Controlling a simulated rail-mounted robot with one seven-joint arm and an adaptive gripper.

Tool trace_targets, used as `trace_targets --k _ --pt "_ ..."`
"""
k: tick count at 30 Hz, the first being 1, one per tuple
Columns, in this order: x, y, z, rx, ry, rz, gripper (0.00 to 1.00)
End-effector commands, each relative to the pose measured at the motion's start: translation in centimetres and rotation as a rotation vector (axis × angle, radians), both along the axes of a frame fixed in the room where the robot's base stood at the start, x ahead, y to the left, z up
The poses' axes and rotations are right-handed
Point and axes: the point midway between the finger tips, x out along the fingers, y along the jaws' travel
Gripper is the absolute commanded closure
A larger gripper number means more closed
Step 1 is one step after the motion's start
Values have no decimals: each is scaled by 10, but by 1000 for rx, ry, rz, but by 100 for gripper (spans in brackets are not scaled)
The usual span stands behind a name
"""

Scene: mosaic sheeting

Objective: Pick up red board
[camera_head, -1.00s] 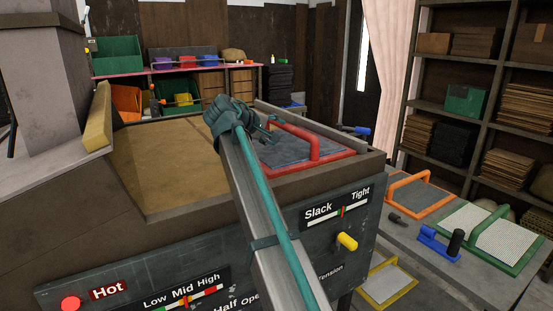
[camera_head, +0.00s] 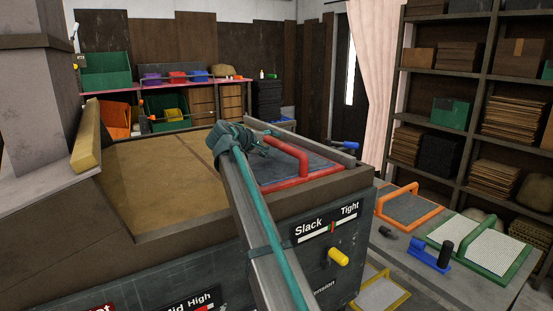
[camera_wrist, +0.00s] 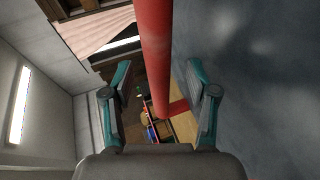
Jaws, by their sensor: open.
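The red board (camera_head: 313,176) has a red frame, a grey-blue panel and a raised red handle. It lies at the right end of the machine's top in the head view. My gripper (camera_head: 265,147) is beside its left, far side, partly hidden by my own arm. In the wrist view, the red handle (camera_wrist: 154,55) runs up between the two spread fingers of my gripper (camera_wrist: 159,70). The fingers are open and do not visibly grip it. The grey-blue panel fills the right of that view.
A raised wooden rim (camera_head: 345,181) borders the machine top, with a tan surface (camera_head: 160,185) left of the board. A yellow knob (camera_head: 338,257) juts from the front. Orange (camera_head: 411,205) and green (camera_head: 488,250) boards lie on a side table at right.

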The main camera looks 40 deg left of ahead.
Motion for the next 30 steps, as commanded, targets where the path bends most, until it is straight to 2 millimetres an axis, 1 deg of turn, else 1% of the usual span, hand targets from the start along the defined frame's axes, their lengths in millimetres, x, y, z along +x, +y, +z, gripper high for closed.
trace_targets --k 1,3,6,13,14,15,17,24,30 --pt "9 1 3 0 0 -1 42" --pt "18 1 -2 -1 1 -2 42" --pt "26 1 -6 1 0 -1 42" --pt "27 1 -8 1 0 0 42" --pt "27 1 -8 1 0 0 43" --pt "27 1 -8 1 0 0 50" --pt "27 1 -8 1 0 0 60" --pt "27 1 -8 1 0 0 100" --pt "27 1 -8 1 0 0 100"
